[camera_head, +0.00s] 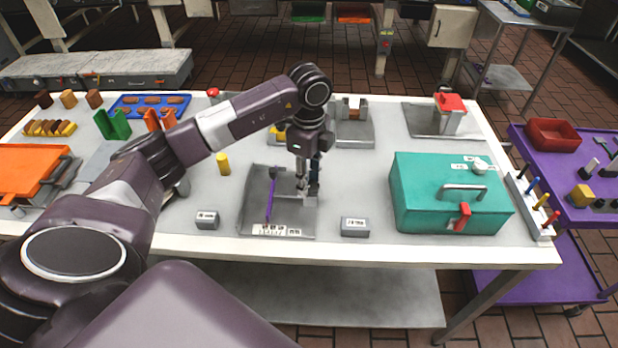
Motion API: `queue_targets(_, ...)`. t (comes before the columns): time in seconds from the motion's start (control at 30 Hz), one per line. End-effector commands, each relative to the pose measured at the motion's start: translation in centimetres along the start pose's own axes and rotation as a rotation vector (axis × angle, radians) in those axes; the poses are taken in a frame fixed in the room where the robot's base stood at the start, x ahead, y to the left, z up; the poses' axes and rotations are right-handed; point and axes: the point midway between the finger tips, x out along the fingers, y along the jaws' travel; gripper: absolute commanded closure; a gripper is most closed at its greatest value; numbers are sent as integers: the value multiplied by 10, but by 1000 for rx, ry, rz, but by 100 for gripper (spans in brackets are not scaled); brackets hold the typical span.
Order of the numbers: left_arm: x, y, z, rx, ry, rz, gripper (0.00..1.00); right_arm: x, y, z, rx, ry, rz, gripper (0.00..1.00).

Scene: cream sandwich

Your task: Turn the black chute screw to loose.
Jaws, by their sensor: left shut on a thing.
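My left gripper (309,196) points down at the right part of a grey tray (255,215) near the table's front edge. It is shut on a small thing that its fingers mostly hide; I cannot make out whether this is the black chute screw. A purple long-handled tool (270,198) lies in the tray, to the left of the gripper. I cannot pick out the black chute screw for certain. My right gripper is not in view.
A teal box (420,200) with a handle and red latch stands to the right. Small grey labelled blocks (207,220) (355,227) flank the tray. A yellow cylinder (223,164) stands behind left. A grey device (355,130) stands behind the gripper.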

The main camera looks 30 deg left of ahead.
Motion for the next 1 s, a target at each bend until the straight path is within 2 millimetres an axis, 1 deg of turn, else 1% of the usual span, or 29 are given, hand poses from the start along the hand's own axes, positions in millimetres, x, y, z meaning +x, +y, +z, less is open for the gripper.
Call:
queue_targets(0.23,-2,-2,1,-44,-2,-6,91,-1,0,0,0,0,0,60)
queue_targets(0.6,-2,-2,1,-47,-2,-7,91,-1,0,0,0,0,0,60)
queue_targets(0.63,-2,-2,1,-47,-2,-7,65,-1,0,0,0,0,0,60)
queue_targets(0.7,-2,-2,1,-47,-1,-6,58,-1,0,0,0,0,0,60)
queue_targets(0.8,-2,-1,1,-46,-1,-5,49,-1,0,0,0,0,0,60)
queue_targets(1.0,-1,0,0,-45,-1,-2,49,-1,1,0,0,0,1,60)
